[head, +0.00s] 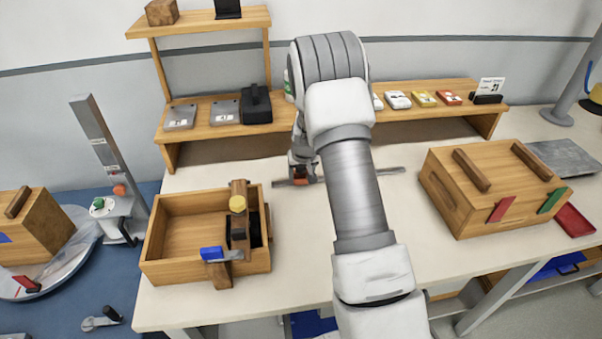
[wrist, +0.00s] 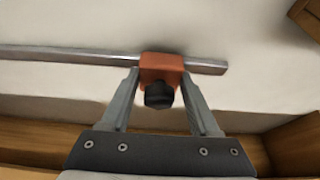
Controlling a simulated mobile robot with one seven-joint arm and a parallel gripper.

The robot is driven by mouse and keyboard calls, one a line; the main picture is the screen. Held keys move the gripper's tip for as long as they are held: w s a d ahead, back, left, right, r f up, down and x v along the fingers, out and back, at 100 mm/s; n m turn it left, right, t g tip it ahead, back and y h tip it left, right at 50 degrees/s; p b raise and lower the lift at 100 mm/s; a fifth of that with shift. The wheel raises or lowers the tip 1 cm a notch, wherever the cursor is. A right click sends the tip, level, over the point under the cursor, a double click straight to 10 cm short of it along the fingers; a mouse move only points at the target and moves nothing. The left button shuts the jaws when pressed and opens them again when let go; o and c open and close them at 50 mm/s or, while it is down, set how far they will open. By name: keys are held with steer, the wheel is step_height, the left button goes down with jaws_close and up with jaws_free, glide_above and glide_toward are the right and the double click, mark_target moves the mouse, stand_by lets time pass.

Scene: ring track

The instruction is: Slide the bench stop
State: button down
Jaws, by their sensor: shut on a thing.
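The bench stop is an orange block (wrist: 162,68) with a black knob (wrist: 159,95) on its near side in the wrist view. It sits on a grey metal rail (wrist: 70,56), close to the rail's right end in that view. My gripper (wrist: 160,78) has its two fingers on either side of the block and is shut on it. In the head view the stop (head: 300,181) is small and partly hidden by my gripper, near the left end of the rail (head: 390,170). My arm covers the middle of the rail there.
An open wooden box (head: 165,262) stands left on the bench, and a closed wooden box (head: 470,205) stands right. A wooden shelf (head: 425,87) with small packs runs behind the rail. The bench top (head: 290,235) in front of the rail is clear.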

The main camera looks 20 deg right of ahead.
mark_target(393, 167)
steer(key=shift+s+d+f+b, duration=0.1)
steer(key=shift+s+d+b, duration=0.05)
steer(key=shift+d+b, duration=0.3)
steer(key=s+d+b, duration=0.2)
steer(key=d, duration=0.7)
steer(key=s+d+b, duration=0.1)
steer(key=d+b, duration=0.1)
steer(key=d, duration=0.7)
steer(key=s+d+b, duration=0.2)
steer(key=d+b, duration=0.1)
steer(key=d, duration=0.6)
steer(key=shift+s+d, duration=0.35)
steer(key=shift+d, duration=0.05)
steer(key=shift+s+d, duration=0.15)
steer(key=shift+d, duration=0.6)
steer(key=shift+c, duration=0.8)
jaws_free()
steer(key=shift+d, duration=0.15)
steer(key=shift+o, duration=0.2)
steer(key=shift+r, duration=0.2)
